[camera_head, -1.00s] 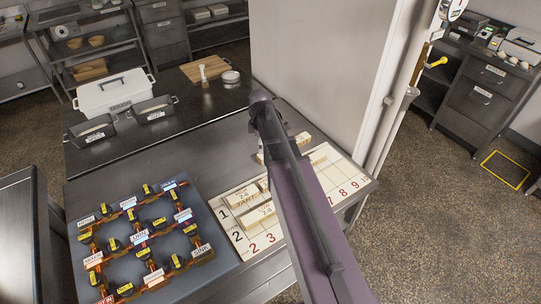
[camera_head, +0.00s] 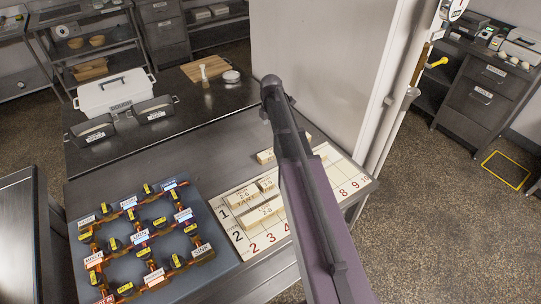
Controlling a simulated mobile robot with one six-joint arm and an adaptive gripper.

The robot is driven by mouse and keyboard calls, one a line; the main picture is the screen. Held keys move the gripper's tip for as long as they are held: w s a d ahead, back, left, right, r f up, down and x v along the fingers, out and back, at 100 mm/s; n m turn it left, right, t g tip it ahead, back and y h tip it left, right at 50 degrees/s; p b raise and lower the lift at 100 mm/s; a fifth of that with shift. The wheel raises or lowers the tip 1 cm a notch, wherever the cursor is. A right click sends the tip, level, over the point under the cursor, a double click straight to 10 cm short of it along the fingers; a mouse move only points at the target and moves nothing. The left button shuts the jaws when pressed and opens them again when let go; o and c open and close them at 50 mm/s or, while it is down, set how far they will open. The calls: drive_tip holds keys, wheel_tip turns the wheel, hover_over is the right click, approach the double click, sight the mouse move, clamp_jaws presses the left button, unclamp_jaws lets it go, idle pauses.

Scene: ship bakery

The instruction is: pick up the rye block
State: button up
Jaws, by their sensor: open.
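Several pale blocks with small printed labels lie on a white numbered board (camera_head: 337,177) on the metal counter. One block (camera_head: 243,196) lies near the row mark 1, and a longer block (camera_head: 264,212) lies just below and right of it. Another block (camera_head: 268,181) shows beside my arm, and one more (camera_head: 265,156) lies at the board's back edge. The labels are too small to tell which is the rye block. My purple and grey arm crosses over the board and hides its middle. My gripper is not visible.
A blue-grey panel (camera_head: 226,256) with several labelled knobs and copper-coloured links lies left of the board. Two dark lidded tins (camera_head: 153,110) and a white lidded box (camera_head: 115,92) stand farther back. A pale wall (camera_head: 315,70) rises behind the board. The counter's middle (camera_head: 185,150) is clear.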

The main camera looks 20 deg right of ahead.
sight(271, 152)
drive_tip(key=shift+f, duration=0.1)
wheel_tip(271, 152, down, 8)
drive_tip(key=b, duration=0.8)
drive_tip(key=shift+f+b, duration=0.25)
drive_tip(key=shift+b, duration=0.05)
drive_tip(key=shift+f, duration=0.1)
drive_tip(key=shift+s+f+b, duration=0.1)
drive_tip(key=shift+f+b, duration=2.4)
drive_tip(key=shift+b, duration=0.1)
drive_tip(key=c, duration=1.3)
drive_tip(key=shift+r, duration=0.2)
wheel_tip(271, 152, up, 10)
drive_tip(key=p, duration=1)
drive_tip(key=shift+f, duration=0.15)
